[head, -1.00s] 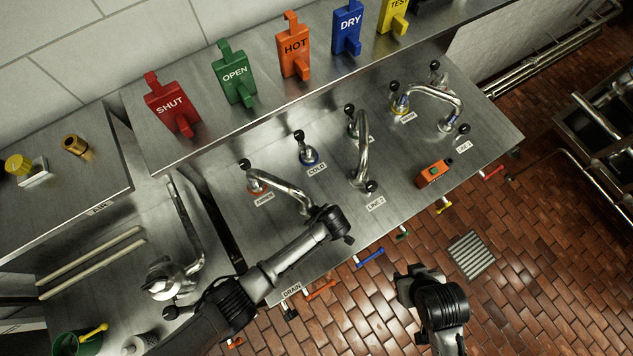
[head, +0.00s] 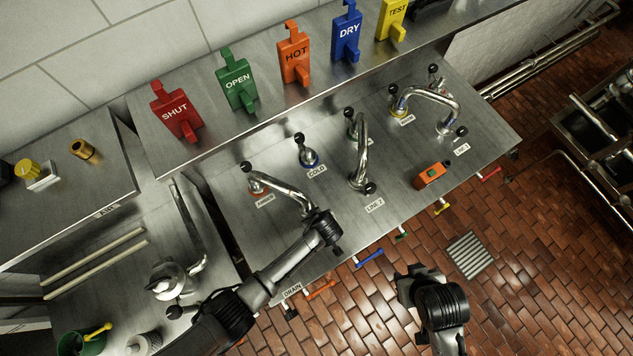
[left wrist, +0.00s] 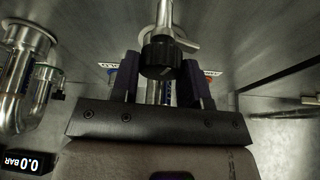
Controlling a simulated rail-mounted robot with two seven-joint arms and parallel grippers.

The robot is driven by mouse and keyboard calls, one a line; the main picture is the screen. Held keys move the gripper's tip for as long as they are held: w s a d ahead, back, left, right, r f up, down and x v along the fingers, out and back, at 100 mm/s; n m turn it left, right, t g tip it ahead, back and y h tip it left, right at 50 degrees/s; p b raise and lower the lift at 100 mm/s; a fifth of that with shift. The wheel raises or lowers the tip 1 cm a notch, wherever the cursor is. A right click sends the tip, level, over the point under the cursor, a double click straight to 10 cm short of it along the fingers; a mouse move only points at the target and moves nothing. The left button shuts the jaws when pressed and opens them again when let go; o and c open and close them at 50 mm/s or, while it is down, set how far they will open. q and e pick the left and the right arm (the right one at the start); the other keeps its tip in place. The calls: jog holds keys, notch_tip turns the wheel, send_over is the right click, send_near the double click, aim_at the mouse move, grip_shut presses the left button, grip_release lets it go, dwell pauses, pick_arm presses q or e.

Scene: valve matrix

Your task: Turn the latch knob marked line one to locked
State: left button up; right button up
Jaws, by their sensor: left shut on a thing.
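My left gripper (head: 318,216) is at the near end of the leftmost bent pipe (head: 280,187) on the steel panel. In the left wrist view a black ribbed knob (left wrist: 160,57) sits between its two fingers, which are shut on it. The tag beside this knob is hidden in the head view. The middle pipe has a black knob (head: 370,188) by a tag reading LINE 2 (head: 374,205). The right pipe has a black knob (head: 461,132) by a LINE tag (head: 461,149) whose number is tiny. My right gripper (head: 406,288) hangs over the floor, its fingers unclear.
An orange box (head: 431,174) sits on the panel's right part. Coloured handles, including a blue one (head: 369,258), stick out along the front edge. Upright signs, such as SHUT (head: 176,112), stand on the back shelf. A metal pot (head: 170,280) is at left.

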pick_arm(q)
jog(key=m+h+p, duration=0.1)
jog(key=m, duration=0.3)
jog(key=shift+r+m+h+p, duration=0.1)
jog(key=shift+m+h+p, duration=0.2)
jog(key=shift+h+p, duration=0.1)
jog(key=m+h+p, duration=0.1)
jog(key=m, duration=0.2)
jog(key=shift+a+m, duration=0.1)
jog(key=shift+m, duration=0.2)
jog(key=m+h, duration=0.1)
jog(key=m, duration=0.1)
jog(key=shift+m+p, duration=0.3)
jog(key=shift+p, duration=0.05)
jog(key=shift+m+g+h, duration=0.5)
jog(key=shift+m+h, duration=0.1)
jog(key=shift+m, duration=0.8)
jog(key=o, duration=0.9)
